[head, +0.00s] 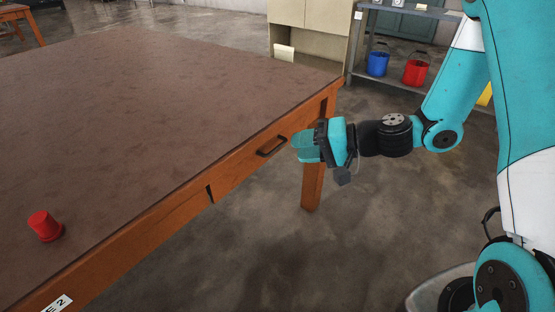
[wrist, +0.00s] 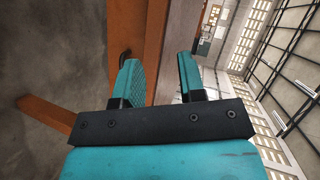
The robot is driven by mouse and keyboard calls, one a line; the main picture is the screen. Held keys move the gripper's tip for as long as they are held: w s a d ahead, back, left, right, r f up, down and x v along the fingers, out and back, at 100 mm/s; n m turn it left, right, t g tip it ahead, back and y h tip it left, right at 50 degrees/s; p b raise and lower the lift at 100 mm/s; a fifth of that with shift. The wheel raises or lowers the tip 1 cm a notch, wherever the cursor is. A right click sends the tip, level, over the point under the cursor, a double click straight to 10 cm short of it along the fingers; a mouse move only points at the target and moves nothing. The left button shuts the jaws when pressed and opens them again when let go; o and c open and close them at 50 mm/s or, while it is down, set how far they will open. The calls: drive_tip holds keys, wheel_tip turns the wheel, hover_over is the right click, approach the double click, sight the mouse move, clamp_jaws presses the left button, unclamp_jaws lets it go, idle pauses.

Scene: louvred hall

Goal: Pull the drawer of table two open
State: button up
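Table two (head: 150,110) has a brown top and an orange wooden frame; a label ending in "2" (head: 58,304) is on its near edge. The drawer front (head: 240,172) looks flush with the table's side. Its black bar handle (head: 271,146) is near the right corner. The handle (wrist: 124,57) shows there partly hidden behind the left finger.
A red cup-like object (head: 45,227) stands on the table top. A table leg (head: 313,186) is below my gripper. A grey shelf with a blue bucket (head: 377,64) and a red bucket (head: 415,72) stands behind. The floor (head: 270,250) beside the drawer is clear.

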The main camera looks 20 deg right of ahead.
drive_tip(key=w+d+f+m+t+h+b, duration=0.25)
drive_tip(key=d+f+m+t, duration=0.25)
drive_tip(key=d+f+m, duration=0.3)
drive_tip(key=n+p, duration=0.1)
drive_tip(key=p, duration=0.6)
approach(278, 146)
drive_tip(key=shift+h, duration=0.25)
drive_tip(key=b+x, duration=0.1)
drive_tip(key=x, duration=0.9)
drive_tip(key=shift+a+f, duration=0.1)
drive_tip(key=shift+f, duration=0.05)
clamp_jaws()
